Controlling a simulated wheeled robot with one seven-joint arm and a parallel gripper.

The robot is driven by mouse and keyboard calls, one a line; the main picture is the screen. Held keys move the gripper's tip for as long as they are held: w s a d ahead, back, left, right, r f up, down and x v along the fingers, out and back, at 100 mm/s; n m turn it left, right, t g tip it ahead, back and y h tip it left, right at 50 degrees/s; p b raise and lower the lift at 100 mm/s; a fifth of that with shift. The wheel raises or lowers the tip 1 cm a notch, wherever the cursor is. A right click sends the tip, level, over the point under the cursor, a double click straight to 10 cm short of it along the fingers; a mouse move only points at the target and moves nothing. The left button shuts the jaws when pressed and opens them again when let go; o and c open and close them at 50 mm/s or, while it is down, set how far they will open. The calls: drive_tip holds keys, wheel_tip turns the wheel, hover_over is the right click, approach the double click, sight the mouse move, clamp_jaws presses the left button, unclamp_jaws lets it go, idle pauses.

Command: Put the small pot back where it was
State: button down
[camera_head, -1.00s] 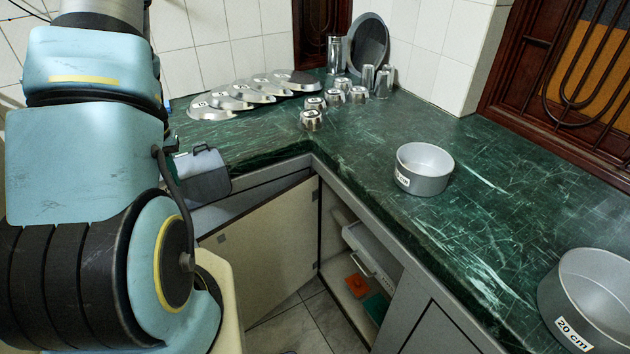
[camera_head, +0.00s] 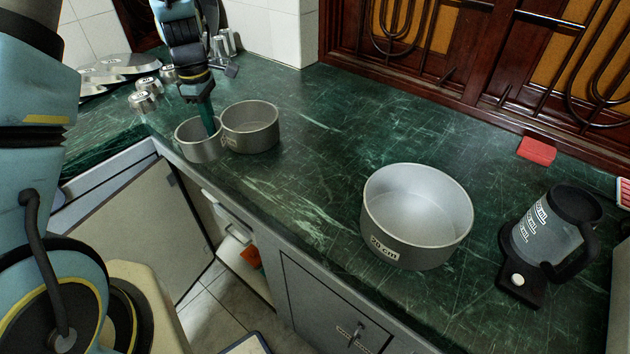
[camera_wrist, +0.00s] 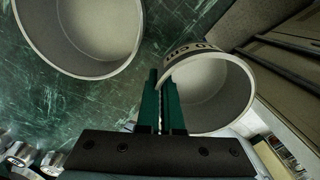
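The small grey metal pot (camera_head: 196,150) is at the counter's front edge in the head view. In the wrist view the small pot (camera_wrist: 238,88) shows its label on the far wall. My gripper (camera_head: 208,128) reaches down into it from above. In the wrist view my gripper's green fingers (camera_wrist: 162,88) are close together at the pot's rim, one on each side of the wall. The fingertips are partly hidden. A medium pot (camera_head: 250,140) stands just right of the small pot. The large 20 cm pot (camera_head: 440,248) stands farther right.
A dark-handled jug (camera_head: 545,232) stands on a black base at the right. A red block (camera_head: 537,150) lies by the back wall. Metal cups (camera_head: 145,97) and lids are at the far left. The green counter (camera_head: 315,150) is clear between the medium and large pots.

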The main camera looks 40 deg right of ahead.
drive_tip(key=s+d+r+n, duration=0.1)
drive_tip(key=s+d+n, duration=0.2)
drive_tip(key=s+d, duration=0.55)
drive_tip(key=r+n+b, duration=0.1)
drive_tip(key=n+b, duration=0.1)
drive_tip(key=n, duration=0.2)
hover_over(313, 167)
wheel_tip(313, 167, down, 9)
drive_tip(key=p, duration=0.2)
drive_tip(key=shift+p, duration=0.4)
drive_tip(key=shift+f, duration=0.15)
drive_tip(key=shift+f, duration=0.1)
drive_tip(key=c, duration=1.1)
unclamp_jaws()
